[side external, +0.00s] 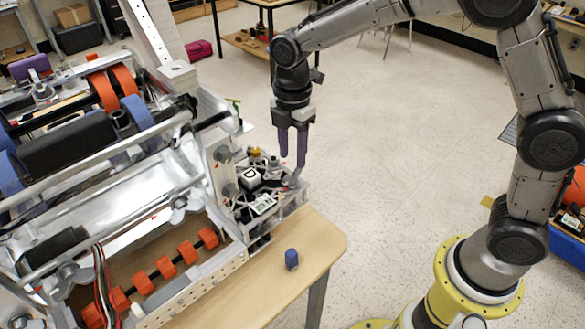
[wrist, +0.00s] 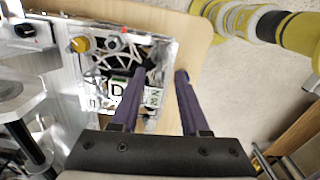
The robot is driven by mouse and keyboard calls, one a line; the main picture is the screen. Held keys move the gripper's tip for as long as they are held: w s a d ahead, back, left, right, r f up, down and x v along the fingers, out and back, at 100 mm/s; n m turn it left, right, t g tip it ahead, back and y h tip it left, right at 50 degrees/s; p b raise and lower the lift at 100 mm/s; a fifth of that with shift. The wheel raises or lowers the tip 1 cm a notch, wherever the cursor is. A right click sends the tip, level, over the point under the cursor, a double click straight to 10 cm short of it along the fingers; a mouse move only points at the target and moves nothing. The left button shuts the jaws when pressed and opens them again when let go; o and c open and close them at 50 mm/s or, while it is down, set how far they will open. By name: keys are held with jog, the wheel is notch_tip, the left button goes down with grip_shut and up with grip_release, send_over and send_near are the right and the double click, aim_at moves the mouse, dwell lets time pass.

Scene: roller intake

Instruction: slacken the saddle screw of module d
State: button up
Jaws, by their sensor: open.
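Module d, a white block marked D (side external: 250,178), sits in the metal frame at the machine's near right corner. The D label also shows in the wrist view (wrist: 117,90), just left of my left finger. My gripper (side external: 292,161) is open, its two purple fingers pointing down above the right side of the module area. In the wrist view my gripper (wrist: 160,73) has nothing between its fingertips, which lie right of the D label. I cannot make out the saddle screw; it is too small or hidden among the parts and cables.
A yellow knob (wrist: 80,44) stands at the module frame's edge. A small blue block (side external: 291,259) stands on the wooden table (side external: 318,237). The large roller machine (side external: 130,165) fills the left side. The space right of my gripper is open above the floor.

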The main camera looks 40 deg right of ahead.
aim_at(292, 171)
jog(key=shift+f, duration=2.9)
grip_shut()
